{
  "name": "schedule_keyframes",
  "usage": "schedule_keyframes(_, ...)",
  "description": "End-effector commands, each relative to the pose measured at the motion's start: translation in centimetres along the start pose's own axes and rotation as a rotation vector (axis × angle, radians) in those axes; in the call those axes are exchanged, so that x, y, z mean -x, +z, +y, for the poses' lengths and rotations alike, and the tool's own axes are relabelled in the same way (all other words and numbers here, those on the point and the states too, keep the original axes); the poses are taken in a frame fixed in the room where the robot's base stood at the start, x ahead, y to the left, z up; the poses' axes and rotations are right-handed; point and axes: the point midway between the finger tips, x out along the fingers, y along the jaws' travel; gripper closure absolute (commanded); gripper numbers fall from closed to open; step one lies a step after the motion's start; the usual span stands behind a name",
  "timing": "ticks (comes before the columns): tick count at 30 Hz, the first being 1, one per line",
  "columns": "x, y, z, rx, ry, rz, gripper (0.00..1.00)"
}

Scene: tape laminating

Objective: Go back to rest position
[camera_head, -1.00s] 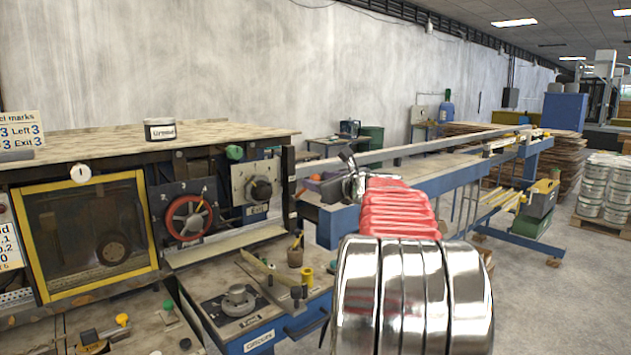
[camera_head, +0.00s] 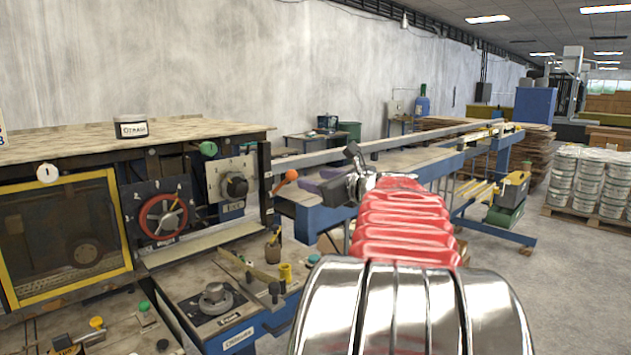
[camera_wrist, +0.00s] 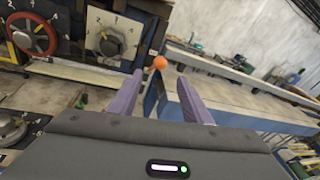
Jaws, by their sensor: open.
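My gripper (camera_wrist: 160,102) is open in the wrist view, its two purple-grey fingers apart with nothing between them. In the head view my gripper (camera_head: 318,186) is small and partly hidden behind the wrist, to the right of the machine's control panels. An orange ball-shaped knob (camera_head: 291,175) stands just beyond the fingers, and it also shows in the wrist view (camera_wrist: 160,62), apart from both fingertips.
The laminating machine holds a red handwheel (camera_head: 163,216), a dial panel (camera_head: 232,185) and a yellow-framed window (camera_head: 127,255). A long blue conveyor table (camera_head: 385,178) runs to the back right. Stacked cans (camera_head: 590,180) stand at far right. The floor (camera_head: 560,300) at right is open.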

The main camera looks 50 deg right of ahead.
Motion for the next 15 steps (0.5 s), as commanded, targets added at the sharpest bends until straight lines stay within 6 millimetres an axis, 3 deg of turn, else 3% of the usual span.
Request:
schedule_keyframes(11, -0.1, 0.0, 0.1, 0.001, 0.001, 0.000, 0.56)
schedule_keyframes(15, -0.3, 0.1, 1.5, 0.034, 0.025, 0.009, 0.56)
